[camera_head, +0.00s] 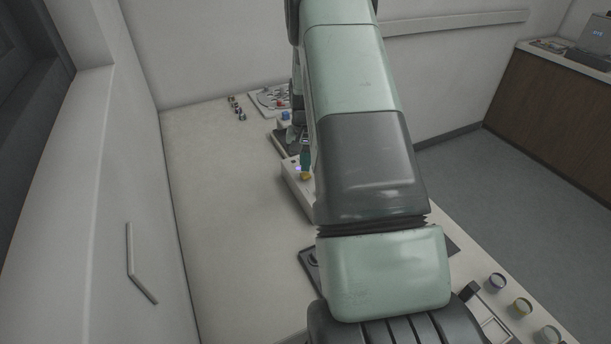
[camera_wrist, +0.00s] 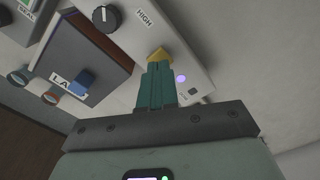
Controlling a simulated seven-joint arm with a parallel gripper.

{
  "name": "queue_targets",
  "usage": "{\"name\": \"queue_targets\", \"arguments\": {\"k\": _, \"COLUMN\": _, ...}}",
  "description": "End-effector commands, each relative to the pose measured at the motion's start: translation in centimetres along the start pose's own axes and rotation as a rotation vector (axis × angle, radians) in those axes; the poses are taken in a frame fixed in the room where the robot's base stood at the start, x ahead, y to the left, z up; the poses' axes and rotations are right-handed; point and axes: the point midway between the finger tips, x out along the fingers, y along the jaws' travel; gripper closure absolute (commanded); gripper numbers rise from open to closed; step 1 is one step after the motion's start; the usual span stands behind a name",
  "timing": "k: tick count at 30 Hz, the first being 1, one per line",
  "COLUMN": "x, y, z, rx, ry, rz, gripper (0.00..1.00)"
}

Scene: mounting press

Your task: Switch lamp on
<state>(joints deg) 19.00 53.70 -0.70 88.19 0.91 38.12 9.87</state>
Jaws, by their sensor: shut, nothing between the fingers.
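In the wrist view, a blue switch piece (camera_wrist: 82,82) sits on a dark grey panel (camera_wrist: 92,55) beside a label of which "LA" can be read; the rest of the label is hidden or cut off. My gripper (camera_wrist: 157,72) has its teal fingers shut with nothing between them. The fingertips are right in front of a yellow piece (camera_wrist: 159,54) on a white control box (camera_wrist: 185,50); I cannot tell whether they touch it. The blue switch is to the left of the fingers. In the head view, my gripper (camera_head: 305,157) is partly hidden by my arm, above the yellow piece (camera_head: 306,176).
The white box carries a black knob (camera_wrist: 106,18), a "HIGH" label and a small purple light (camera_wrist: 181,78). Round parts (camera_wrist: 18,76) stick out beside the dark panel. In the head view, small items (camera_head: 237,108) stand at the back; the left of the bench (camera_head: 215,200) is clear.

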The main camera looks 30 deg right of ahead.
Motion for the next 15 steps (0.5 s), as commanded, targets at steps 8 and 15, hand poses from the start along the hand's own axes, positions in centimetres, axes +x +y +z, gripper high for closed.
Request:
{"name": "queue_targets", "arguments": {"k": 8, "x": -0.7, "y": 0.0, "z": -0.1, "rx": 0.0, "ry": 0.002, "rz": 0.0, "gripper": 1.0}}
{"name": "queue_targets", "arguments": {"k": 15, "x": -3.0, "y": 0.0, "z": -0.1, "rx": 0.0, "ry": 0.002, "rz": 0.0, "gripper": 1.0}}
